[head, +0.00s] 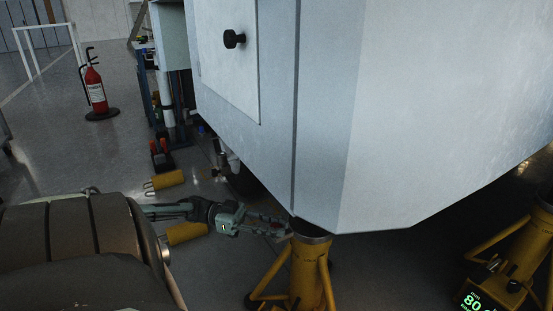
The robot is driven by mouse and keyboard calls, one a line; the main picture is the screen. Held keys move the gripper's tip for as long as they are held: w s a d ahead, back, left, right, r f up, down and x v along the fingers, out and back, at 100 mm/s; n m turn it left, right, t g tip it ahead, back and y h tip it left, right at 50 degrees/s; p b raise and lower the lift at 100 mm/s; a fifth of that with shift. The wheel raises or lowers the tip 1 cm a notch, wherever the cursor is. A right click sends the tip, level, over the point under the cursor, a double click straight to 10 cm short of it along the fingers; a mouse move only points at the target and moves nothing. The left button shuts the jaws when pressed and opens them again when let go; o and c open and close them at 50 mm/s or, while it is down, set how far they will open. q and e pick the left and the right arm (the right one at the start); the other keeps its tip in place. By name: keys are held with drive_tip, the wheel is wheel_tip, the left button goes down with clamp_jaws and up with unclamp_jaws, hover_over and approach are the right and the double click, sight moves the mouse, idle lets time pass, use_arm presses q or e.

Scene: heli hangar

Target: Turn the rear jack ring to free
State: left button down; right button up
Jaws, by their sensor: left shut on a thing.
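A yellow jack (309,277) stands under the lower corner of the pale fuselage (330,120), at the lower middle of the head view. A dark ring (315,238) sits around the top of its column, just below the fuselage. My left gripper (281,229) reaches in from the left, level with the ring. Its fingers are shut at the ring's left side; the exact contact is small and dark. The ring's far side is hidden. Any marking for free or locked is too small to read. My right gripper is out of view.
Another yellow jack (530,240) stands at the right, with a green-lit display (473,301) reading 80. Yellow cylinders (187,233) lie on the floor left of my gripper. A red fire extinguisher (95,88) stands at the upper left. Fuselage closely overhangs the ring.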

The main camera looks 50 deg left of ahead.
use_arm(q)
drive_tip(key=shift+s+a+f, duration=0.1)
drive_tip(key=shift+a+f, duration=0.1)
drive_tip(key=c, duration=1.3)
unclamp_jaws()
drive_tip(key=shift+o, duration=0.2)
drive_tip(key=shift+r, duration=0.1)
drive_tip(key=v, duration=1.2)
drive_tip(key=shift+s, duration=0.1)
